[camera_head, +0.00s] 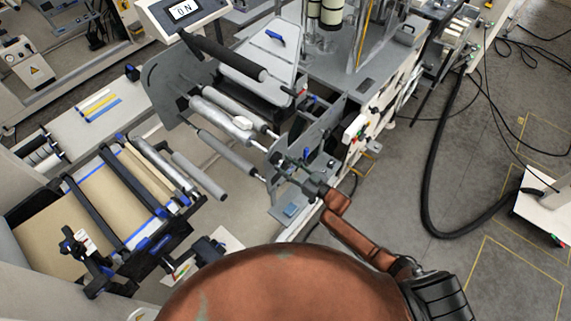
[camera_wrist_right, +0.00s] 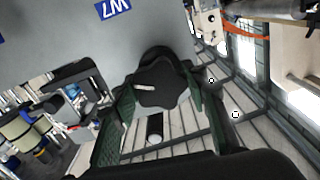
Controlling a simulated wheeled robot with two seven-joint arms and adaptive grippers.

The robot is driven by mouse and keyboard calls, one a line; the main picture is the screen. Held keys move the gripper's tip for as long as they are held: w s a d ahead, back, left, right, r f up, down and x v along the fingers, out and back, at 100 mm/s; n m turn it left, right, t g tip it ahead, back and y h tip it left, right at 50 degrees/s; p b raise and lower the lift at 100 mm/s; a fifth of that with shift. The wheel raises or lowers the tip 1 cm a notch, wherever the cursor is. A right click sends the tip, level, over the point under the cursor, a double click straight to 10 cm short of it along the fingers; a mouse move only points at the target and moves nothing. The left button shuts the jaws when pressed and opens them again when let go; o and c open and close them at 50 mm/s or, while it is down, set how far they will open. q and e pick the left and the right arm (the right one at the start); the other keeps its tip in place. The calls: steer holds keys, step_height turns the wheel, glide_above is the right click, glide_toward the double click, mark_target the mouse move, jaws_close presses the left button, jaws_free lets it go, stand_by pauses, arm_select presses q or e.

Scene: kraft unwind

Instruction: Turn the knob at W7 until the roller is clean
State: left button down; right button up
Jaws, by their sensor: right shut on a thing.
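The knob (camera_wrist_right: 160,84) is black with a pale mark on its face, in the middle of the right wrist view. A blue W7 label (camera_wrist_right: 113,8) is on the grey plate above it. My right gripper (camera_wrist_right: 158,98) is shut on the knob, with its green-padded fingers on both sides. In the head view my right gripper (camera_head: 291,167) is at the machine's side plate, where the knob is hidden. A pale roller (camera_head: 217,114) with a whitish lump near its right end lies left of the gripper. My left gripper is not in view.
A dark roller (camera_head: 225,56) and grey rollers (camera_head: 225,151) are close by the pale one. A brown web (camera_head: 100,206) runs at the lower left. A thick black hose (camera_head: 432,185) lies on the open floor at the right.

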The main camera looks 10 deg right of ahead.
steer(key=shift+f+m+p, duration=0.1)
steer(key=shift+m+p, duration=0.2)
steer(key=shift+m, duration=0.6)
steer(key=shift+s+m+p, duration=0.1)
steer(key=shift+m+p, duration=0.35)
steer(key=shift+m, duration=0.55)
steer(key=m, duration=0.3)
steer(key=o, duration=1.2)
steer(key=shift+c, duration=0.2)
steer(key=p+v, duration=0.2)
steer(key=v, duration=0.3)
steer(key=shift+d, duration=0.15)
steer(key=shift+p+v, duration=0.35)
steer(key=shift+v, duration=0.5)
